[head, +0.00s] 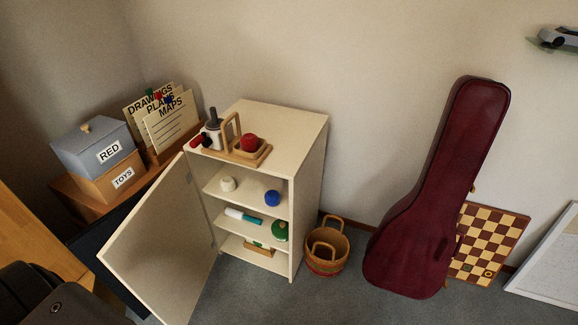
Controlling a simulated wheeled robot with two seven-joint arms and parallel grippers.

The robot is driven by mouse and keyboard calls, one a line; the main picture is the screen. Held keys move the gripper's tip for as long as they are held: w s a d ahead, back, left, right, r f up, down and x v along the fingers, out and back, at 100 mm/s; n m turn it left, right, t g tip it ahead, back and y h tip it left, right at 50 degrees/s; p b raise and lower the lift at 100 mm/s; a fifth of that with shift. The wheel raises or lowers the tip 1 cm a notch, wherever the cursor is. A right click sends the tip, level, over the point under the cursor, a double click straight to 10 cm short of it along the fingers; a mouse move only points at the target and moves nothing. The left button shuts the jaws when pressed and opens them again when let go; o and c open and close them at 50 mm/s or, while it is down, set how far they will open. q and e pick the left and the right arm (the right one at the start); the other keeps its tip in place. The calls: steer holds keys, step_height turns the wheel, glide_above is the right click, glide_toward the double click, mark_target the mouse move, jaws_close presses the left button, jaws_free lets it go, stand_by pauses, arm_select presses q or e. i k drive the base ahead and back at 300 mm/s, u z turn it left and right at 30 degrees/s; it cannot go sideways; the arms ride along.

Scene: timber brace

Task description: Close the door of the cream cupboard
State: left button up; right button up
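The cream cupboard (308,160) stands against the wall near the middle of the head view. Its door (163,245) is hinged on the left side of the front and stands wide open, swung out to the left and towards me. Several items show on its shelves, among them a blue ball (272,198), a white knob-like piece (227,184) and a green round item (280,231). Neither gripper shows. A dark part at the bottom left corner looks like mine, well to the left of the door.
On the cupboard top sits a wooden tray (243,155) with a red item. A wicker basket (327,249) stands close to the cupboard's right side. A dark red instrument case (425,215) and a chessboard (489,242) lean further right. Labelled boxes (96,148) stand behind the door. Carpet is clear in front.

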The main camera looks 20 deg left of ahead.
mark_target(165, 252)
steer(key=u, duration=0.3)
steer(key=k, duration=0.85)
steer(key=u, duration=0.3)
